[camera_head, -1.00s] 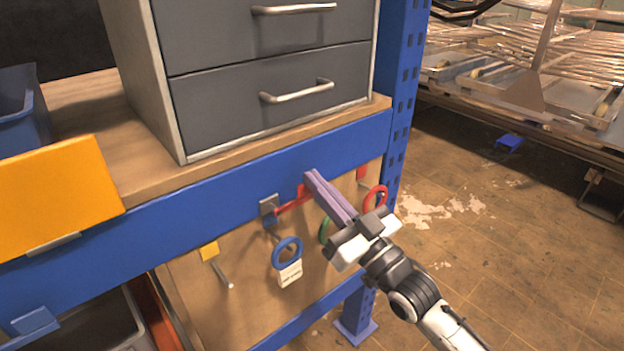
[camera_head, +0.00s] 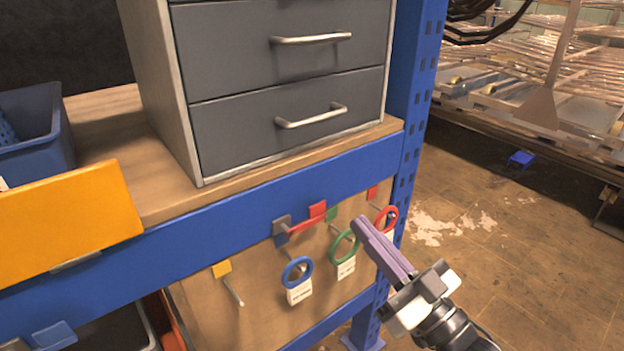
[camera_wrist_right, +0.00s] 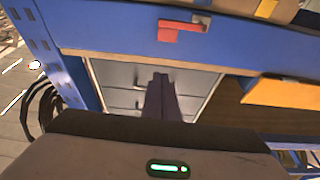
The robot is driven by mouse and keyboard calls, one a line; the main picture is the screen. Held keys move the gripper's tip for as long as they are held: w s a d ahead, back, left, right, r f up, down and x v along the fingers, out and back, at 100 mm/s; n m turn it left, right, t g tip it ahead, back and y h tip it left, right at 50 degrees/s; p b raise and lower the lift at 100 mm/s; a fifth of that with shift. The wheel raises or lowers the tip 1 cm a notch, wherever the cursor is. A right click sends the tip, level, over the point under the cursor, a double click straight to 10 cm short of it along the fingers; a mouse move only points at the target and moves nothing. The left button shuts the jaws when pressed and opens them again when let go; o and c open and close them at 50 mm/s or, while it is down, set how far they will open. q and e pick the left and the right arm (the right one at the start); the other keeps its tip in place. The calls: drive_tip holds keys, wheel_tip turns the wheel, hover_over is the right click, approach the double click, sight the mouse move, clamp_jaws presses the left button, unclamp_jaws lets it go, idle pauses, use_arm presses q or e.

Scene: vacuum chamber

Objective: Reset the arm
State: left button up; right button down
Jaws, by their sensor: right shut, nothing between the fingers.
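My right gripper (camera_head: 382,248) shows at the lower right of the head view, in front of the pegboard's right part. Its purple fingers are closed together and hold nothing. It is apart from the green ring tag (camera_head: 344,246) and the red ring tag (camera_head: 387,219) behind it. In the right wrist view the closed fingers (camera_wrist_right: 161,98) point toward the grey drawer cabinet (camera_wrist_right: 112,76). My left gripper is not in view.
The drawer cabinet (camera_head: 290,104) stands on a wooden shelf with a blue beam (camera_head: 270,188). A blue ring tag (camera_head: 297,272) hangs below it. A yellow panel (camera_head: 65,212) and blue bin (camera_head: 38,125) are at left. Open floor (camera_head: 500,260) lies to the right.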

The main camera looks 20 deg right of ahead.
drive_tip(key=s+a+f+m+g+h, duration=0.1)
drive_tip(key=s+f+g+h, duration=0.1)
drive_tip(key=f, duration=0.7)
drive_tip(key=s+a+f+g+h, duration=0.1)
drive_tip(key=f+g, duration=0.2)
drive_tip(key=f, duration=0.5)
drive_tip(key=s+a+f+g+h, duration=0.1)
drive_tip(key=s+f+g, duration=0.2)
drive_tip(key=s+f, duration=0.4)
drive_tip(key=s+a+f+g+h, duration=0.1)
drive_tip(key=s+a+f+g, duration=0.1)
drive_tip(key=s+f, duration=0.6)
wheel_tip(320, 180, down, 4)
drive_tip(key=shift+f+m+g, duration=0.25)
drive_tip(key=shift+m+g, duration=0.05)
drive_tip(key=shift+g, duration=0.6)
